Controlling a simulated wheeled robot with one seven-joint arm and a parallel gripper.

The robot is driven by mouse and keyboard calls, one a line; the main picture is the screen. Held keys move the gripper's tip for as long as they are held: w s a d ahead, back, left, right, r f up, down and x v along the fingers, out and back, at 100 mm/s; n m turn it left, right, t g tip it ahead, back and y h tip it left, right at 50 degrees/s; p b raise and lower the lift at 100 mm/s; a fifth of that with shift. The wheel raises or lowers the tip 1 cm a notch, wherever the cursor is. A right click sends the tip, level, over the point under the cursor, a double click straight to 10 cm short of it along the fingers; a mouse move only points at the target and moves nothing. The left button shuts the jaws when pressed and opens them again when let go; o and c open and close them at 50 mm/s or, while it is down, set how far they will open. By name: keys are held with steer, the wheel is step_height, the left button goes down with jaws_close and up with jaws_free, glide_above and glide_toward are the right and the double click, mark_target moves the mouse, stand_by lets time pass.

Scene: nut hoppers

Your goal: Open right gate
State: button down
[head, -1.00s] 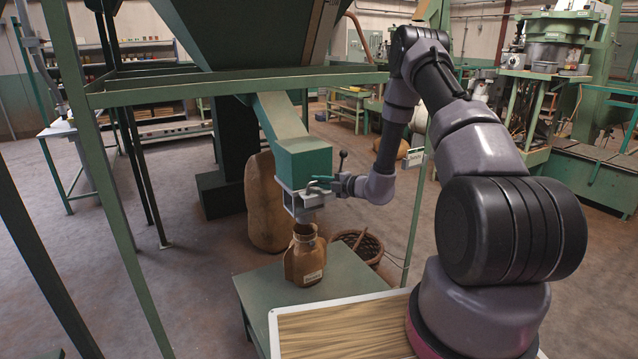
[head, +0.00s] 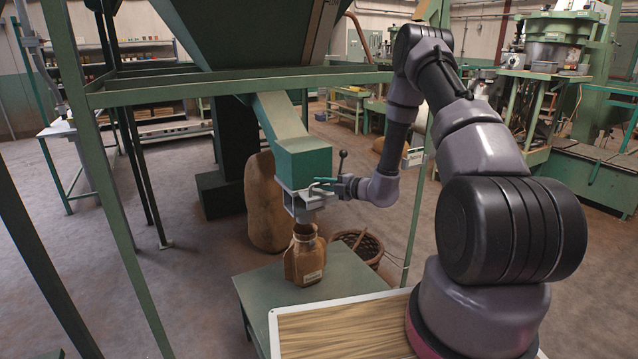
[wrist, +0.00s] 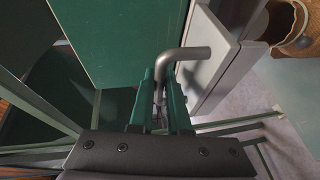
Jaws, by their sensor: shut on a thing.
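The right gate (head: 303,203) is a grey metal frame at the bottom of a green chute box (head: 304,160). My gripper (head: 326,182) is at its right side. In the wrist view, the green fingers of my gripper (wrist: 160,97) are closed around a bent grey handle (wrist: 190,53) beside the pale gate frame (wrist: 228,75). A brown bag (head: 305,262) with a label stands upright below the gate. The gate's inside is hidden.
The bag stands on a green table (head: 262,296). A wicker basket (head: 364,246) and a large sack (head: 265,205) are on the floor behind it. Green frame posts (head: 133,240) and a crossbar (head: 240,86) stand around the chute.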

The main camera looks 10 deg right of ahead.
steer(key=s+d, duration=0.2)
steer(key=s, duration=0.5)
steer(key=shift+d, duration=0.15)
steer(key=c, duration=0.9)
jaws_free()
steer(key=v, duration=1)
steer(key=shift+s+d, duration=0.25)
steer(key=shift+d, duration=0.05)
